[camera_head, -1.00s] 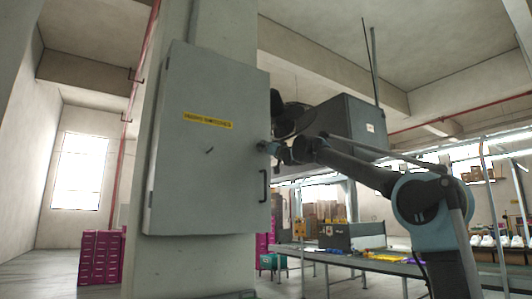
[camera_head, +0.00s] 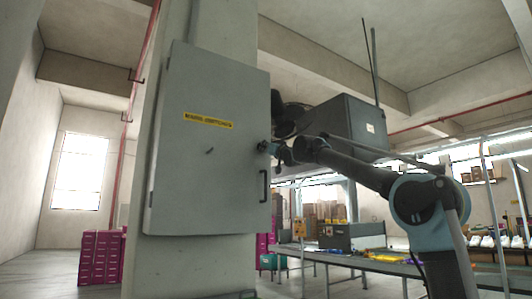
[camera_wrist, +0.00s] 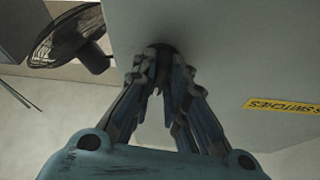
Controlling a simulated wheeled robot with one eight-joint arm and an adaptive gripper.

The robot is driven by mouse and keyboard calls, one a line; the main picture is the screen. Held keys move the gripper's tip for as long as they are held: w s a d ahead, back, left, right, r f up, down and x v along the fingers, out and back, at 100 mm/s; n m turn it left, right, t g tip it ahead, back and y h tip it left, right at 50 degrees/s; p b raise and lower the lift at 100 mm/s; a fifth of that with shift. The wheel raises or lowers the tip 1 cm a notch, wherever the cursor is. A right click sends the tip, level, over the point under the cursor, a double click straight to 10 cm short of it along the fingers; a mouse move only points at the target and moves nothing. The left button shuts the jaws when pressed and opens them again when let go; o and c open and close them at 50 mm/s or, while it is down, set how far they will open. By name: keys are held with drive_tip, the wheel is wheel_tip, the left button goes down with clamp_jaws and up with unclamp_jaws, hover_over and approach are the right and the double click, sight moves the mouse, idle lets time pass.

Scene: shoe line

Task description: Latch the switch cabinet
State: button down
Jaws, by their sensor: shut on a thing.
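The grey switch cabinet (camera_head: 206,195) hangs on a pale pillar. Its door faces me and looks closed or nearly so; I cannot tell whether a small gap remains. A yellow label (camera_head: 208,121) is on the door; part of the label also shows in the wrist view (camera_wrist: 284,106). A black bar handle (camera_head: 264,186) is low on the door's right side. My gripper (camera_head: 266,147) is at the door's right edge, above that handle. In the wrist view its fingers (camera_wrist: 162,70) close around a dark round knob (camera_wrist: 161,48) on the door. The fingers partly hide the knob.
A black fan (camera_wrist: 68,38) is beside the door edge in the wrist view. A dark grey box (camera_head: 345,127) is behind my arm. A long work table (camera_head: 400,266) stands at right. Magenta boxes (camera_head: 101,257) are stacked on the floor at left.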

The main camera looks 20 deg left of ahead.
drive_tip(key=shift+w+d+f+n+g+y, duration=0.15)
drive_tip(key=shift+n+g+y, duration=0.4)
drive_tip(key=shift+n, duration=0.85)
drive_tip(key=c, duration=1.6)
unclamp_jaws()
drive_tip(key=shift+w+d, duration=0.1)
drive_tip(key=shift+w, duration=0.1)
drive_tip(key=shift+s, duration=0.1)
drive_tip(key=shift+s, duration=0.1)
drive_tip(key=v, duration=1.1)
drive_tip(key=shift+d+f, duration=0.15)
drive_tip(key=shift+d, duration=0.2)
